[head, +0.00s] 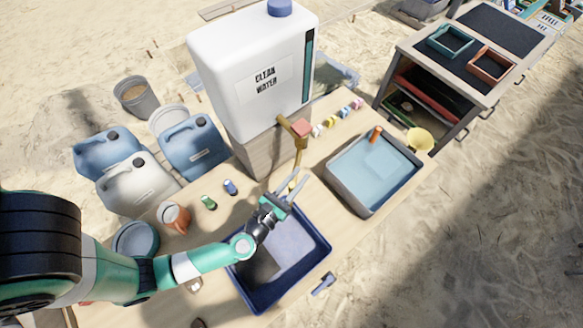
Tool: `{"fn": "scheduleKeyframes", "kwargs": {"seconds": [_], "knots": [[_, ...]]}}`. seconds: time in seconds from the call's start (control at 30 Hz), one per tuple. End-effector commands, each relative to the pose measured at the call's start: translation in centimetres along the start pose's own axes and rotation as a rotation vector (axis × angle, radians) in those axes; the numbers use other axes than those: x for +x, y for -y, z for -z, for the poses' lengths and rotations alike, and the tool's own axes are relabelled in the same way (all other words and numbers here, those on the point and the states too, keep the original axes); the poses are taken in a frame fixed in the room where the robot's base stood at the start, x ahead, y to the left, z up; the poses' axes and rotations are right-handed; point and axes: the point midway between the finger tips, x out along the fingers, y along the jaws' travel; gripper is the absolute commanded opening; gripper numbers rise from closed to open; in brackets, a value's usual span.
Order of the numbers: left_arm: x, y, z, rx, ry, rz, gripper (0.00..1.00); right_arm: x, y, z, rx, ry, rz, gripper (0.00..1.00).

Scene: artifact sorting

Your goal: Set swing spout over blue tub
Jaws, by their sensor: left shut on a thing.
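The brass swing spout (301,154) comes off the front of the white water tank (245,75), with a red handle (302,128) near its top. My left gripper (290,186) is shut on the spout's lower end, which its fingers partly hide. The dark blue tub (322,258) stands below and in front of the gripper. In the picture the spout's end shows near the tub's back corner; I cannot tell whether it is above the inside. My left wrist and forearm pass over part of the tub. My right gripper is not in view.
A grey basin (350,194) of pale water stands to the right on the wooden table. Small coloured items line the table's back edge. An orange mug (174,218) and green and blue small items (230,187) lie left. Jerrycans (192,147) stand behind.

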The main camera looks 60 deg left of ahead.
Motion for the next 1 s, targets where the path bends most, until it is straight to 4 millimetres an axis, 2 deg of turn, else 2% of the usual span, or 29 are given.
{"fn": "scheduleKeyframes", "kwargs": {"seconds": [0.57,0.6,0.73,1.0], "knots": [[-0.02,0.68,-0.34,0.000,0.006,0.025,0.00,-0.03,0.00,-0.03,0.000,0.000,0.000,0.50],[-0.02,0.68,-0.35,-0.001,0.006,0.025,0.32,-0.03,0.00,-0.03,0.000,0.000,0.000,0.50],[-0.02,0.63,-0.27,-0.001,0.004,0.023,0.55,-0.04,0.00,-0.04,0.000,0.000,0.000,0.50],[-0.03,0.56,-0.13,-0.001,0.002,0.021,0.57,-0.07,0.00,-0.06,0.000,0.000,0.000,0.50]]}}
